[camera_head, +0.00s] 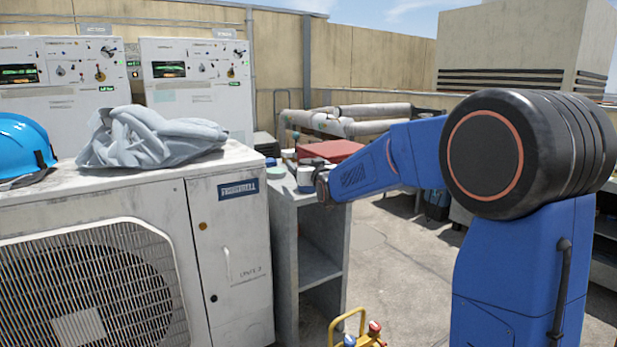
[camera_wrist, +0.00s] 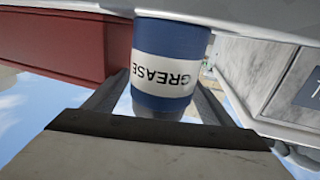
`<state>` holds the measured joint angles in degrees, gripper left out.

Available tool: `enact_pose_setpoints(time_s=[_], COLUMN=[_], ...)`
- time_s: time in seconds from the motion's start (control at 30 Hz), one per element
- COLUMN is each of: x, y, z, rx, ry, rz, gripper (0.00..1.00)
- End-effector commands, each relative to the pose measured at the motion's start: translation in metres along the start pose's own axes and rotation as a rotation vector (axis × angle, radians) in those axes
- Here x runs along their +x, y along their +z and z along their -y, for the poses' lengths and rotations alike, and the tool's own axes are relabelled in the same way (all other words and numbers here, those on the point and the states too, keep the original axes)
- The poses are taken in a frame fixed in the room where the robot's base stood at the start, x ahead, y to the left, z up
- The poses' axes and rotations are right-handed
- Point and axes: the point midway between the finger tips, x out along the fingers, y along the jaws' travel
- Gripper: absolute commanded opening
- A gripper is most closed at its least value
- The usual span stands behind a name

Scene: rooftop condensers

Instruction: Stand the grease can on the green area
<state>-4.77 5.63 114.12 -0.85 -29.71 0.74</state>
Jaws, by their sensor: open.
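The grease can (camera_wrist: 165,66) is blue with a white band reading GREASE. It fills the space between the two fingers of my gripper (camera_wrist: 158,97) in the wrist view, where the picture appears upside down. The fingers are open on either side of the can; a firm grip does not show.
A red box (camera_head: 331,150) stands behind the can, and the grey stand (camera_head: 284,250) has an open shelf. The condenser unit (camera_head: 230,240) is close on the left, bearing a grey cloth (camera_head: 150,138) and a blue helmet (camera_head: 22,145). A yellow-handled gauge set (camera_head: 352,330) is below.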

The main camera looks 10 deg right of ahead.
Motion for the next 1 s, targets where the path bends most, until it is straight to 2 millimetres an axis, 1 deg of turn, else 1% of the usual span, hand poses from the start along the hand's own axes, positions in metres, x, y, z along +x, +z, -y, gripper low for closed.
enact_pose_setpoints(time_s=[0.1, 0.33, 0.37, 0.4, 0.47, 0.5, 0.57, 0.6, 0.83, 0.93, 1.0], x=[0.006, 0.006, 0.006, 0.006, 0.006, 0.006, 0.006, 0.006, 0.006, 0.006, 0.006], y=[-0.001, -0.001, -0.001, -0.001, -0.001, -0.001, 0.000, -0.001, -0.003, -0.012, -0.022], z=[0.000, 0.000, 0.000, 0.000, 0.000, 0.000, 0.000, 0.000, 0.000, 0.000, 0.000], rx=[0.000, 0.000, 0.000, 0.000, 0.000, 0.000, 0.000, 0.000, 0.000, 0.000, 0.000], ry=[0.000, 0.000, 0.000, 0.000, 0.000, 0.000, 0.000, 0.000, 0.000, 0.000, 0.000], rz=[-0.001, -0.001, -0.001, -0.001, -0.001, -0.001, -0.001, -0.002, -0.003, -0.003, -0.005], gripper=[0.77, 0.77, 0.70, 0.60, 0.46, 0.36, 0.22, 0.17, 0.17, 0.17, 0.17])
